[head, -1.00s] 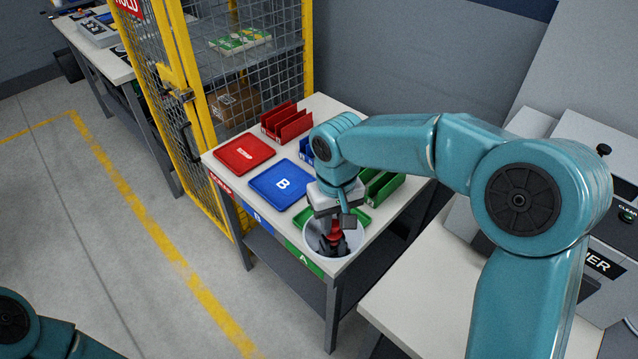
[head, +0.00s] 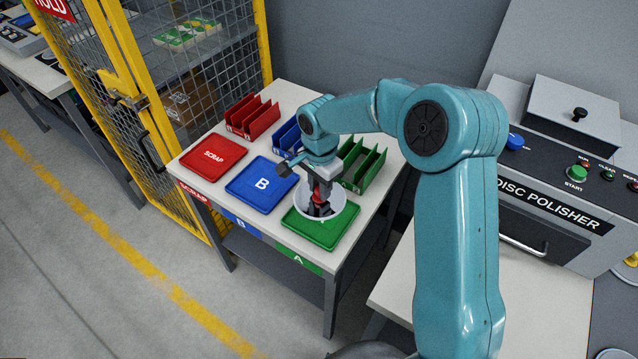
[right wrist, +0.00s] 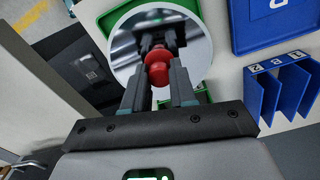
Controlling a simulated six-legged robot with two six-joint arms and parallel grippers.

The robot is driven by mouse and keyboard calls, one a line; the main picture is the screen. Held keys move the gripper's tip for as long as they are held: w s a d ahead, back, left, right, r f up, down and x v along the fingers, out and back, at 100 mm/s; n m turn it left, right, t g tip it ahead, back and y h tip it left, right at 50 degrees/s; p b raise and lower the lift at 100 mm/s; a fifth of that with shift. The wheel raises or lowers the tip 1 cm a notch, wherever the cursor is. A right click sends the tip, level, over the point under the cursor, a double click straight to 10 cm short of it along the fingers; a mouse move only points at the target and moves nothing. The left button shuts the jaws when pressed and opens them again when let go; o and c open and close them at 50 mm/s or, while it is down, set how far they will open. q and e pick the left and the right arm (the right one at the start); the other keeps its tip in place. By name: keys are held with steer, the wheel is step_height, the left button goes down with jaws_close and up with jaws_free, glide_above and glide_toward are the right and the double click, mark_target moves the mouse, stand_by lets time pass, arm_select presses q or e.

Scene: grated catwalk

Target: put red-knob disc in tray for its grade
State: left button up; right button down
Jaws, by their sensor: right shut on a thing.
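The disc (head: 338,207) has a shiny mirror face and a red knob (right wrist: 157,72). My right gripper (head: 319,200) is shut on the red knob, with a finger on each side of it in the right wrist view (right wrist: 158,88). The disc (right wrist: 193,48) is over the green tray (head: 325,241), whose edges show around it. I cannot tell whether the disc touches the tray. The blue tray (head: 262,198) marked B and the red tray (head: 213,169) marked SCRAP lie to the left. My left gripper is not in view.
Red (head: 252,118), blue (head: 284,145) and green (head: 364,166) slotted racks stand behind the trays. A yellow-framed mesh cage (head: 140,100) is at the left. The disc polisher (head: 550,205) stands at the right.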

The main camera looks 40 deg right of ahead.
steer(key=shift+d+f+m, duration=0.3)
steer(key=shift+f, duration=0.25)
step_height(320, 180, down, 2)
steer(key=shift+s+f+b, duration=0.15)
steer(key=shift+b, duration=0.8)
steer(key=shift+f+b, duration=0.4)
steer(key=shift+f, duration=0.5)
steer(key=shift+a, duration=0.1)
steer(key=shift+r, duration=0.1)
steer(key=shift+b, duration=0.45)
steer(key=shift+f+b, duration=1.15)
steer(key=shift+f, duration=0.25)
